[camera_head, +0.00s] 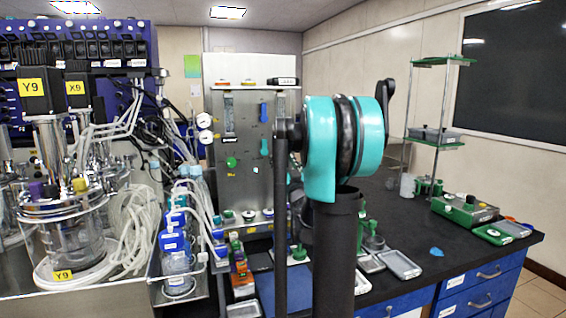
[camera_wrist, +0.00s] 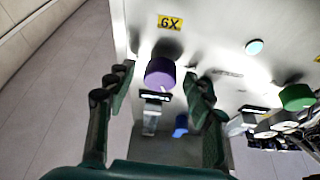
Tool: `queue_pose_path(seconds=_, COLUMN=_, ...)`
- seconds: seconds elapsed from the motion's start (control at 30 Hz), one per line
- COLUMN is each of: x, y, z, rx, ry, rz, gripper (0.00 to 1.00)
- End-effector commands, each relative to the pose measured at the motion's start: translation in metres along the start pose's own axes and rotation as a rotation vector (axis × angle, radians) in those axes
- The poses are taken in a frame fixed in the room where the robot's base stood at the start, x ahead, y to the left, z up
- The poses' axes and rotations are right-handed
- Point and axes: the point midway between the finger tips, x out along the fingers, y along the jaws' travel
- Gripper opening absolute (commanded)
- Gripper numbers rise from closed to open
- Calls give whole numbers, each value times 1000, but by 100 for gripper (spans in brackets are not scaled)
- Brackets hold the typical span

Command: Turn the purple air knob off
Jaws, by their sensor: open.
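The purple air knob (camera_wrist: 160,73) shows in the wrist view as a short round cylinder with a small pale mark, standing out from a pale metal panel (camera_wrist: 225,35). My gripper (camera_wrist: 161,84) is open, with one dark green finger on each side of the knob. Gaps show between the fingers and the knob, so it is not gripped. In the head view I cannot make out the purple knob or my gripper; my teal arm joint and dark links cover part of the panel there.
A yellow label (camera_wrist: 170,22), upside down, sits beside the purple knob. A green knob (camera_wrist: 297,97) and tubing lie to the right. In the head view, glass bioreactors (camera_head: 65,235) with hoses stand left, and a black bench (camera_head: 440,262) with trays stands right.

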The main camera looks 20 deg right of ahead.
Motion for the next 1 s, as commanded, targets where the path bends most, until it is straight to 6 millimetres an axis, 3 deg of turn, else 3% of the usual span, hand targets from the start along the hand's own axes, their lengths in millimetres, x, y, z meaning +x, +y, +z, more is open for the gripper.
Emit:
queue_pose_path(seconds=0.3, x=2, y=0, z=0, rx=0, ry=0, rz=0, gripper=52)
queue_pose_path(seconds=0.7, x=2, y=0, z=0, rx=1, ry=0, rz=0, gripper=3)
queue_pose_path(seconds=1.0, x=2, y=0, z=0, rx=-36, ry=0, rz=-15, gripper=3)
